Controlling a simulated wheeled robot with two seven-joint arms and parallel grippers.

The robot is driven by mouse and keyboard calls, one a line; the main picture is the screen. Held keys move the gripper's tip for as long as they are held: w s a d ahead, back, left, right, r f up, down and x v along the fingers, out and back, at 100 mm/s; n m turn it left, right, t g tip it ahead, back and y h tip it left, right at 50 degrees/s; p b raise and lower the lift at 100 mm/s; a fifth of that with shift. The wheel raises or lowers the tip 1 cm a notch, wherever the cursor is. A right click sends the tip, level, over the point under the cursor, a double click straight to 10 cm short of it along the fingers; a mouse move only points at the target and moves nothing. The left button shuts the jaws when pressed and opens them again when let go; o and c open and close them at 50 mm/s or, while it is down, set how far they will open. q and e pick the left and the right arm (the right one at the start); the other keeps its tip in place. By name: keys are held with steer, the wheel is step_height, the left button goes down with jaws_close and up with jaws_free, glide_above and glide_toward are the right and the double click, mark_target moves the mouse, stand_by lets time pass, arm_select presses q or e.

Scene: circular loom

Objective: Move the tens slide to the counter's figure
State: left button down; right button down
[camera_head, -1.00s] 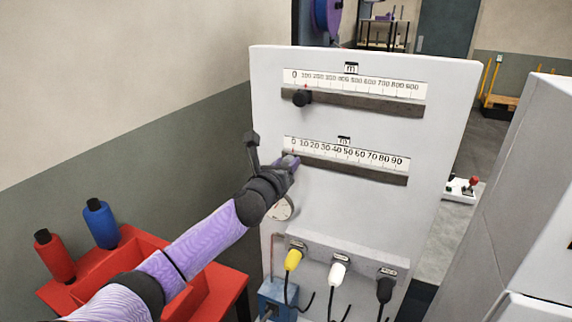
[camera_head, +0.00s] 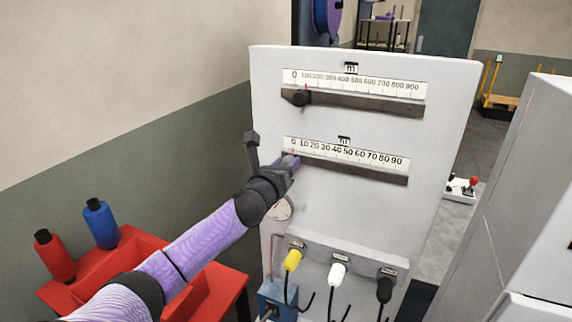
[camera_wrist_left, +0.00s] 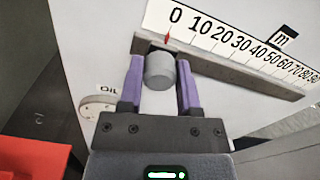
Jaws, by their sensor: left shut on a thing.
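The tens slide is a grey round knob (camera_wrist_left: 160,70) on the lower scale (camera_head: 347,152), marked 0 to 90. Its red pointer (camera_wrist_left: 167,39) stands at the 0 end in the left wrist view. My left gripper (camera_head: 290,163) is at the left end of that scale. In the left wrist view its purple fingers (camera_wrist_left: 158,77) are shut on the knob, one on each side. The knob is mostly hidden by the gripper in the head view. No counter figure can be read in these views. My right gripper is not in view.
The upper scale (camera_head: 352,80) has a black knob (camera_head: 301,97) near 100. An oil gauge (camera_head: 281,208) is below the lower scale. Yellow (camera_head: 292,260), white (camera_head: 337,273) and black (camera_head: 384,289) plugs are lower down. The lower slot is clear to the right of my gripper.

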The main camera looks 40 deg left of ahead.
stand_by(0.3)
arm_select(q)
steer(key=shift+w+d+p, duration=0.2)
steer(key=shift+d, duration=0.4)
steer(key=shift+w+d+p, duration=0.2)
steer(key=shift+d, duration=0.4)
steer(key=shift+c, duration=1.5)
jaws_free()
steer(key=shift+s, duration=0.1)
steer(key=v, duration=0.9)
steer(key=shift+s, duration=0.35)
steer(key=shift+d, duration=0.1)
